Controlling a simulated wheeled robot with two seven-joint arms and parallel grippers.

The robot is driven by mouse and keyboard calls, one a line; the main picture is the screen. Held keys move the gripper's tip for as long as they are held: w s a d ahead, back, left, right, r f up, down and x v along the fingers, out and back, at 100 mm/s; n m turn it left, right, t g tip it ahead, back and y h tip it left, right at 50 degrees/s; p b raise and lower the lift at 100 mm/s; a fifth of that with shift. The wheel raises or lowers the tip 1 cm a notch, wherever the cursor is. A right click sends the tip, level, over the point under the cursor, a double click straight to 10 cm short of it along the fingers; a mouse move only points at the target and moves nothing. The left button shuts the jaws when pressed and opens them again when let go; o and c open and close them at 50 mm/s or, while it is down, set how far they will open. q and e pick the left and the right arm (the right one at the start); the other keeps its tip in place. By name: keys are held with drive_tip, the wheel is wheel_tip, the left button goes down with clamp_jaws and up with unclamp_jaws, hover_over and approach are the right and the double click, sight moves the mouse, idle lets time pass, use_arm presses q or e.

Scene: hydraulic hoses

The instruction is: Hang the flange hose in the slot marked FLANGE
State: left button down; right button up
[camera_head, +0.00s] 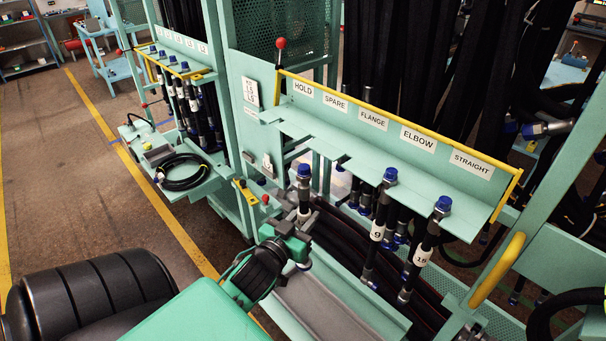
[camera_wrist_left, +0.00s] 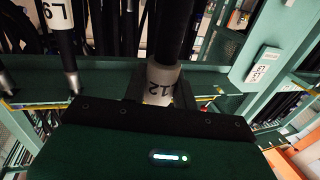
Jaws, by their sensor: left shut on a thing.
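My left gripper (camera_head: 297,228) is shut on a black hose (camera_head: 304,188) with a blue cap. The hose stands about upright in front of the left part of the rack shelf (camera_head: 350,150), left of the two hanging hoses. In the left wrist view, the held hose (camera_wrist_left: 177,35) has a white band reading 12. The FLANGE label (camera_head: 373,119) is in the middle of the shelf's back plate. The notch in the front edge left of the first hanging hose looks empty. My right gripper is not in view.
A hose banded 9 (camera_head: 377,230) and a hose banded 18 (camera_head: 421,256) hang at the shelf's right half. A yellow rail (camera_head: 400,120) runs above the labels. A second rack with a coiled hose (camera_head: 182,172) stands at the left.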

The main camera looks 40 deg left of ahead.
use_arm(q)
drive_tip(key=shift+d+r, duration=0.15)
drive_tip(key=shift+d, duration=0.3)
drive_tip(key=shift+w, duration=0.55)
drive_tip(key=w+b, duration=0.2)
drive_tip(key=w, duration=0.9)
drive_tip(key=shift+w+d+f, duration=0.35)
drive_tip(key=shift+d, duration=0.05)
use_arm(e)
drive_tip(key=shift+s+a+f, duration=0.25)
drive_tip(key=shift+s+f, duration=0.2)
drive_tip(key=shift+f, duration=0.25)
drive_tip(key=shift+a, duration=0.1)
